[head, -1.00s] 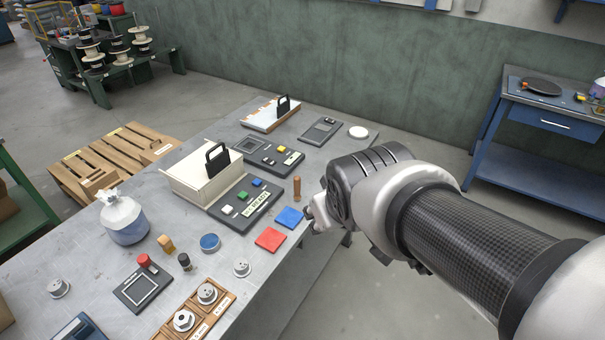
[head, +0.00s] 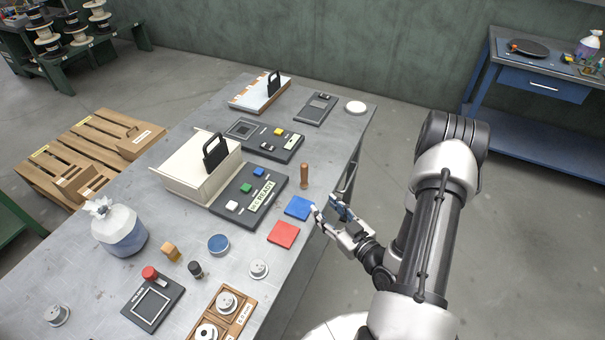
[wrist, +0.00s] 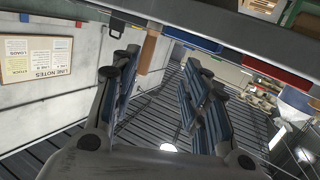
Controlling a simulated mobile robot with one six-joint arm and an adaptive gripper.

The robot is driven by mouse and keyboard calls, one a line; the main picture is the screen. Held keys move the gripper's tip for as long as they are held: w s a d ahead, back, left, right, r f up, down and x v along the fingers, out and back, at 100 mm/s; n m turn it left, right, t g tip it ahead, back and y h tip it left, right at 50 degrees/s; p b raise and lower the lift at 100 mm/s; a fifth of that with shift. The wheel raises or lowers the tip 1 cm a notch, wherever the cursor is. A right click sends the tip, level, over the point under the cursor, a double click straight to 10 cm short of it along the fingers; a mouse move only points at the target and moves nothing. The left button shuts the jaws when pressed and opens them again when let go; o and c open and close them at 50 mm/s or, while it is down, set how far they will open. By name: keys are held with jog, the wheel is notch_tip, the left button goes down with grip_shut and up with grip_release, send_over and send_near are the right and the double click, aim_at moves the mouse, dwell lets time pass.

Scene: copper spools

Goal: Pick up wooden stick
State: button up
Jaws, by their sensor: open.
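The wooden stick (head: 305,175) is a short brown peg standing upright near the table's right edge, just beyond the blue square. A brown upright shape that looks like the stick (wrist: 148,50) shows in the wrist view, beyond and between my fingers. My gripper (head: 328,209) is open and empty beside the table's right edge, nearer the camera than the stick and apart from it. Its fingers (wrist: 162,82) are spread in the wrist view.
A blue square (head: 298,208) and a red square (head: 283,234) lie near the stick. A dark button panel (head: 250,192) is to its left. The grey table (head: 335,130) has bare surface behind the stick. Open floor lies to the right.

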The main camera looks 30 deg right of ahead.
jog(key=s+m+t+h, duration=0.1)
jog(key=s+m+t, duration=0.1)
jog(key=s, duration=0.1)
jog(key=b, duration=0.2)
send_near(306, 178)
jog(key=w, duration=0.3)
jog(key=w+a, duration=0.1)
jog(key=w, duration=0.1)
jog(key=shift+w, duration=0.15)
jog(key=w+b, duration=0.1)
jog(key=w, duration=0.4)
jog(key=shift+w+d+b, duration=0.25)
jog(key=shift+w+b, duration=0.1)
jog(key=shift+b, duration=0.05)
jog(key=shift+c, duration=0.6)
grip_shut()
